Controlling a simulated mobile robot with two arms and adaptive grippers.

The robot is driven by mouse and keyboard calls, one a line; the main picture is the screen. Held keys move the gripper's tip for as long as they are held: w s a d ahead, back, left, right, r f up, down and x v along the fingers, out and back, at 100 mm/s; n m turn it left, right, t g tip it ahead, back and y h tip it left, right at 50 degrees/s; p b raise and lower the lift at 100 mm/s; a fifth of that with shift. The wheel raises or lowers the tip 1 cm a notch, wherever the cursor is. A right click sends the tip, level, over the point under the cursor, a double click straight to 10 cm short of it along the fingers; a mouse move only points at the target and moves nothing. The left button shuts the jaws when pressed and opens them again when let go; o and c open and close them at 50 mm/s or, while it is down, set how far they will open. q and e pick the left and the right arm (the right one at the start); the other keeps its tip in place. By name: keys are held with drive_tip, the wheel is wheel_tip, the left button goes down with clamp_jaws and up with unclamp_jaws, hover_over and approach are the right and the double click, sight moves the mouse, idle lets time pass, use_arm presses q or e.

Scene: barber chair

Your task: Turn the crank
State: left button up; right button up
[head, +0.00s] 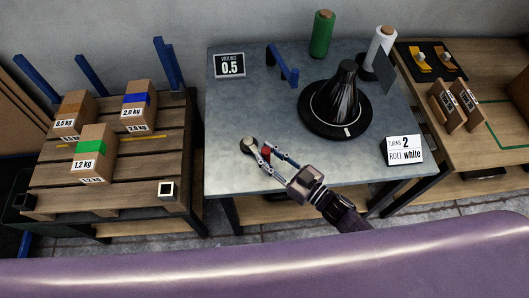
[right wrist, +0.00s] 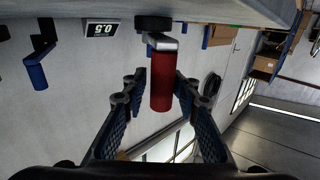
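The crank's red grip (right wrist: 161,82) hangs in the middle of the right wrist view, below a short metal arm (right wrist: 160,42) and a dark round hub (right wrist: 153,22). In the head view the red grip (head: 266,151) shows only partly, near the table's front left, beside the round hub (head: 249,144). My right gripper (head: 260,152) is there with its fingers spread. In the right wrist view its two fingers (right wrist: 160,95) stand on either side of the red grip, with gaps on both sides. My left gripper is not in view.
The grey table (head: 230,110) carries a black cone on a disc (head: 345,100), a blue bracket (head: 283,66), a green roll (head: 321,34), a white roll (head: 380,46), a "0.5" sign (head: 230,65) and a "TURNS 2 ROLL white" card (head: 404,150). A pallet with boxes (head: 95,155) stands left.

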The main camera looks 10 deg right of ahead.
drive_tip(key=shift+o, duration=1)
drive_tip(key=shift+s+r, duration=0.1)
drive_tip(key=shift+s, duration=0.1)
drive_tip(key=v, duration=1.2)
drive_tip(key=shift+d, duration=0.1)
